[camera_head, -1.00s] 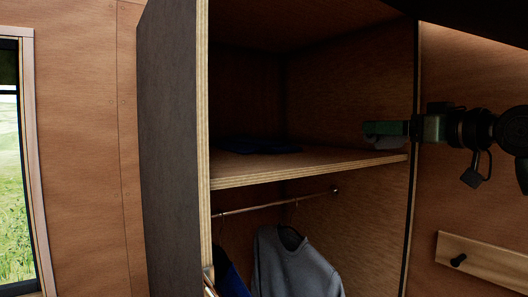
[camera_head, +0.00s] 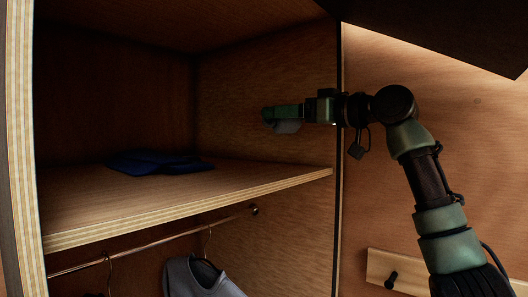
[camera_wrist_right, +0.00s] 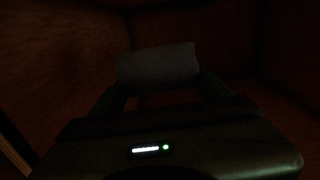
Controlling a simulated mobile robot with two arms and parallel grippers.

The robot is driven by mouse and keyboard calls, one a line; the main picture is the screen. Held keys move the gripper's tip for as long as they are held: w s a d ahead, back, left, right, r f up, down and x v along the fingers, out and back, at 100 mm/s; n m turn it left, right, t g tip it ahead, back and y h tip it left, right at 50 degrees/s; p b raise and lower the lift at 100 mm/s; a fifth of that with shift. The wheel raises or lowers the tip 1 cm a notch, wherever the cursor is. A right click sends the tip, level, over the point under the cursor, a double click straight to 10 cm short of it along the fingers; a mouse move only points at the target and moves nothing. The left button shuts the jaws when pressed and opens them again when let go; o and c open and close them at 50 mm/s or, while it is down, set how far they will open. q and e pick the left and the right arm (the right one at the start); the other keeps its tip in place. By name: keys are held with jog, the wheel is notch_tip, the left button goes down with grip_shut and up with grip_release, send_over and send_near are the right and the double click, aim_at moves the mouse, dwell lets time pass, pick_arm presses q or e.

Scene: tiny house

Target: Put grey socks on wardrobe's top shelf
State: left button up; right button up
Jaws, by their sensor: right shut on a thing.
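The wardrobe's top shelf (camera_head: 240,186) is a wooden board with a pale front edge. My right gripper (camera_head: 268,117) reaches in over its right end from the right. It is shut on the grey socks (camera_head: 287,127), a small grey bundle hanging just below the fingers and apart from the shelf. In the right wrist view the grey socks (camera_wrist_right: 158,67) sit between the fingertips, in a dark wooden compartment. My left gripper is not in view.
Dark blue folded cloth (camera_head: 155,162) lies on the shelf's left and middle part. The shelf's right part is bare. Below hang a rail (camera_head: 165,236) and a grey garment (camera_head: 195,278). A peg board (camera_head: 420,278) is on the wall at right.

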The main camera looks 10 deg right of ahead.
jog(key=f, duration=0.3)
jog(key=shift+s+d, duration=0.1)
jog(key=shift+s, duration=0.1)
jog(key=w+f, duration=0.1)
jog(key=w+f+p, duration=0.1)
jog(key=f, duration=0.1)
jog(key=shift+w+f, duration=0.2)
jog(key=shift+w, duration=0.05)
jog(key=shift+s+f+p, duration=0.4)
jog(key=shift+s+f, duration=0.05)
jog(key=shift+f, duration=0.3)
jog(key=shift+s+f, duration=0.1)
jog(key=shift+s, duration=0.25)
jog(key=shift+w+f, duration=0.2)
jog(key=shift+w, duration=0.1)
jog(key=o, duration=1.3)
jog(key=shift+w, duration=0.15)
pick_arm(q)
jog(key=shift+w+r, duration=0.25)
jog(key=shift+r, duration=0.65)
pick_arm(e)
jog(key=shift+o, duration=0.2)
jog(key=shift+s, duration=0.2)
jog(key=shift+r, duration=0.1)
